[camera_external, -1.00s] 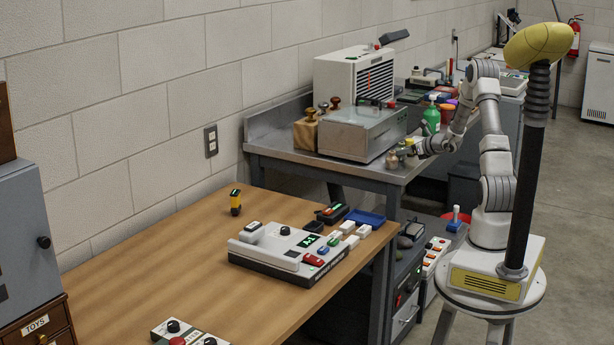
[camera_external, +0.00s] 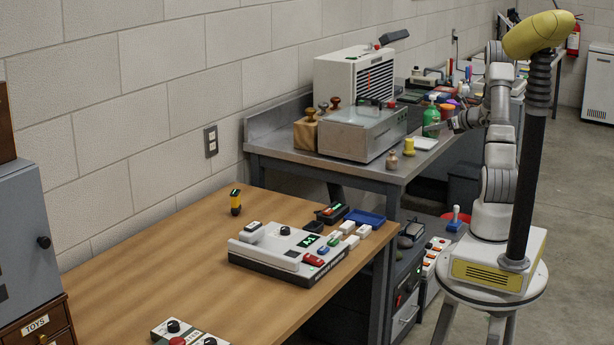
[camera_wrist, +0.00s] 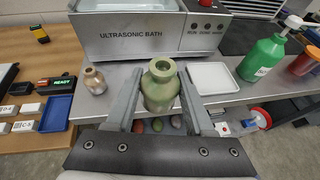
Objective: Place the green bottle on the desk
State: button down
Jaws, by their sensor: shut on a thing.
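In the wrist view my gripper (camera_wrist: 161,78) has a finger on each side of a dull green bottle (camera_wrist: 160,92), with a round open neck, and is shut on it. A brighter green pump bottle (camera_wrist: 262,58) stands apart at the right, also in the external view (camera_external: 431,119). The wooden desk (camera_external: 170,270) is in the foreground, far from my gripper.

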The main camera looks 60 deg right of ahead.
notch_tip(320, 180, up, 11)
jog(key=shift+r, duration=0.1)
jog(key=w+a+n+y+b, duration=0.1)
jog(key=w+a+b, duration=0.2)
jog(key=w, duration=0.5)
jog(key=w+a+f+n+y+b, duration=0.1)
jog(key=w+a+b, duration=0.2)
jog(key=w+a, duration=0.2)
jog(key=w+a+f+n+y+b, duration=0.1)
jog(key=w+a+y+b, duration=0.1)
jog(key=w, duration=1)
jog(key=shift+a+n+b, duration=0.4)
jog(key=shift+a+b, duration=0.1)
jog(key=shift+a, duration=0.75)
jog(key=w+a+n+y+b, duration=0.1)
jog(key=w+a+b, duration=0.2)
jog(key=w+a, duration=0.6)
jog(key=y+b, duration=0.1)
jog(key=b, duration=0.1)
send_over(292, 209)
notch_tip(292, 209, down, 23)
jog(key=shift+n, duration=0.4)
jog(key=shift+d+f+b, duration=0.1)
jog(key=shift+f+b, duration=2.1)
jog(key=shift+f, duration=3.25)
jog(key=shift+f, duration=0.1)
